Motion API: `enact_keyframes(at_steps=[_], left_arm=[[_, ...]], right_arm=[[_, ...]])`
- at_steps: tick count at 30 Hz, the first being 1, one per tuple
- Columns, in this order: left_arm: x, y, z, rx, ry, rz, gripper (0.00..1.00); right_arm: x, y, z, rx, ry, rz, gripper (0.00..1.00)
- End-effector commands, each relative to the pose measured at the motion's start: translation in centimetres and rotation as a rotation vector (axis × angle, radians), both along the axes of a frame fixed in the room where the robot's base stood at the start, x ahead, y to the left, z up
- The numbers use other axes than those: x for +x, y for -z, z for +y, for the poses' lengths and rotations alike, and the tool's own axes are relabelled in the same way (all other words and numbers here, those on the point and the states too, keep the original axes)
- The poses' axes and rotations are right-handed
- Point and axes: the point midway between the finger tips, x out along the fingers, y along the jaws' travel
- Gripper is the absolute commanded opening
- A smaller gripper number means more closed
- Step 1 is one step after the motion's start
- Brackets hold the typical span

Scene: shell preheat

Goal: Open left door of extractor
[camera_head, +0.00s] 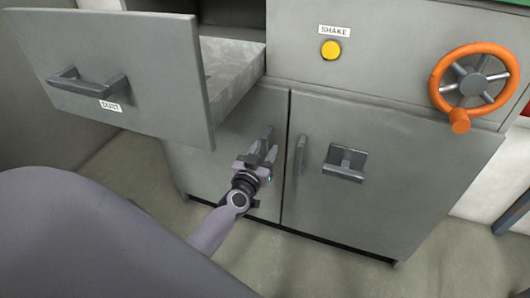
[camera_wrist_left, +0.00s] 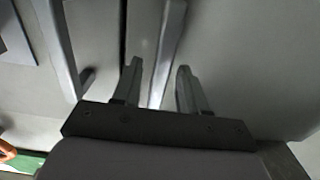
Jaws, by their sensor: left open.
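The extractor is a grey cabinet. Its left door (camera_head: 228,115) is shut beside the right door (camera_head: 400,185). My left gripper (camera_head: 267,143) is in front of the left door near the seam, fingers pointing at it. In the left wrist view, the open gripper (camera_wrist_left: 159,72) has the left door's upright bar handle (camera_wrist_left: 168,40) showing between its two fingers. I cannot tell whether either finger touches it. The gripper hides this handle in the head view. My right gripper is not in view.
A drawer labelled DUST (camera_head: 120,65) stands pulled out above the left door. The right door has an upright handle (camera_head: 299,155) close to my gripper and a protruding latch (camera_head: 344,163). An orange handwheel (camera_head: 440,82) and yellow SHAKE button (camera_head: 331,50) are above.

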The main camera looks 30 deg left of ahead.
Motion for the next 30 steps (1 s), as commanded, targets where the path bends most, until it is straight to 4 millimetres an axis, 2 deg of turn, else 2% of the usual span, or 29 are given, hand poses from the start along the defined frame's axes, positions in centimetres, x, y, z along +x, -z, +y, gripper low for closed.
enact_keyframes(at_steps=[3,12,16,24,30], left_arm=[[0.6,0.0,0.2,-0.001,0.0,-0.001,0.43],[0.7,0.0,0.2,0.0,0.0,0.0,0.43],[0.7,0.0,0.2,0.0,0.0,0.0,0.0],[0.6,0.0,0.2,0.0,0.001,0.0,0.0],[-0.3,0.0,0.4,0.003,0.01,0.001,0.0]], right_arm=[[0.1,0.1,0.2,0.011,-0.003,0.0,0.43],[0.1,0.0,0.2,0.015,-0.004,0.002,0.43],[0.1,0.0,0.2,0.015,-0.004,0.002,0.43],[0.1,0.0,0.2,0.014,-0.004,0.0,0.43],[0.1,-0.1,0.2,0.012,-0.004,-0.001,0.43]])
